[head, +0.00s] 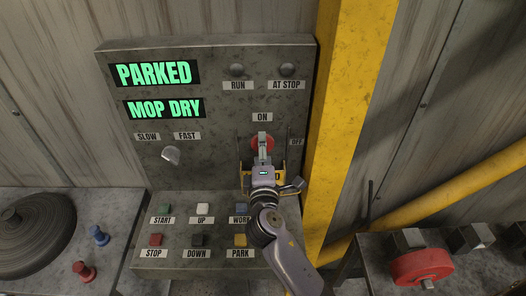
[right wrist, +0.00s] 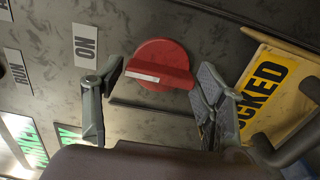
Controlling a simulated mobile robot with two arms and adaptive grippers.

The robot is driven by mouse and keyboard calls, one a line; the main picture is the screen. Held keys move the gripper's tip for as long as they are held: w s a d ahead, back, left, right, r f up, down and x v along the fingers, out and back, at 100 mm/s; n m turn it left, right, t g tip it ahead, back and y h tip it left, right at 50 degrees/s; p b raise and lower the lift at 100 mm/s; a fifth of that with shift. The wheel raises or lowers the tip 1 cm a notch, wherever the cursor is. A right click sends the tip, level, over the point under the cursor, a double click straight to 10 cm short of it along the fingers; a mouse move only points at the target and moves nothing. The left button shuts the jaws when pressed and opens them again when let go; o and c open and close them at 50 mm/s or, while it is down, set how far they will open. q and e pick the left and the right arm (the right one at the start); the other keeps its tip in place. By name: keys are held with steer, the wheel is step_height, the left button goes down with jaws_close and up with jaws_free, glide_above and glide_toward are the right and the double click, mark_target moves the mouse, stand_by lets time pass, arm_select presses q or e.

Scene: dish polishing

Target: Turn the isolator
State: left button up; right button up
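The isolator is a round red knob (head: 262,141) on the grey control panel (head: 220,110), between the ON label (head: 262,117) above and the OFF label (head: 296,142) at right. In the right wrist view the red knob (right wrist: 172,58) carries a white mark on the side facing the ON label (right wrist: 86,45). My right gripper (head: 263,155) is in front of the knob and partly hides it. In the right wrist view my right gripper (right wrist: 162,80) is open, one finger on each side of the knob, with gaps visible. My left gripper is not in view.
A yellow tag reading "LOCKED" (right wrist: 265,90) is beside the right finger. A yellow post (head: 345,110) stands close right of the panel. Push buttons (head: 203,209) lie below, a selector knob (head: 171,154) at left. A bench with a red disc (head: 422,266) is lower right.

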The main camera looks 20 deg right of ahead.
steer(key=shift+o, duration=1.2)
steer(key=shift+s, duration=0.1)
steer(key=v, duration=1.1)
steer(key=shift+s, duration=0.4)
steer(key=shift+a, duration=0.1)
